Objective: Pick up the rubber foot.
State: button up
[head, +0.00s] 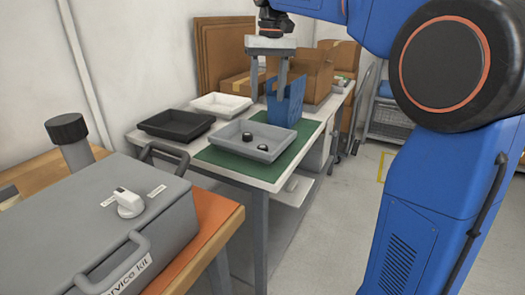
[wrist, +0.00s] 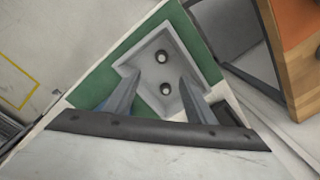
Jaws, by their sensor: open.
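Two small dark round rubber feet lie apart in a shallow grey tray (head: 232,151) on a green mat. In the head view, one rubber foot (head: 247,137) is farther back and the other rubber foot (head: 263,147) is nearer the tray's right side. The wrist view shows both, an upper rubber foot (wrist: 161,57) and a lower rubber foot (wrist: 166,89), each with a lighter top. My gripper (head: 268,95) is open and empty above the tray, pointing down. In the wrist view its fingers (wrist: 159,77) stand wide on either side, with both feet between them in the picture.
A black tray (head: 175,125) and a white tray (head: 222,104) stand left and behind. A blue bin (head: 286,108) and cardboard boxes (head: 318,72) are at the back. A grey service kit case (head: 95,225) is on the wooden bench in front. The green mat (head: 282,155) has bare space.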

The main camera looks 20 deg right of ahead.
send_over(262, 146)
jog(key=f, duration=0.7)
jog(key=d+f, duration=0.1)
jog(key=f, duration=0.3)
jog(key=shift+s+f, duration=0.2)
jog(key=shift+f, duration=0.05)
jog(key=shift+w+a+f, duration=0.1)
jog(key=shift+a+f, duration=0.1)
jog(key=shift+f, duration=1.15)
jog(key=shift+w+a+f, duration=0.1)
jog(key=shift+a+f, duration=0.1)
jog(key=shift+f, duration=1.1)
jog(key=shift+c, duration=0.6)
jog(key=c, duration=1)
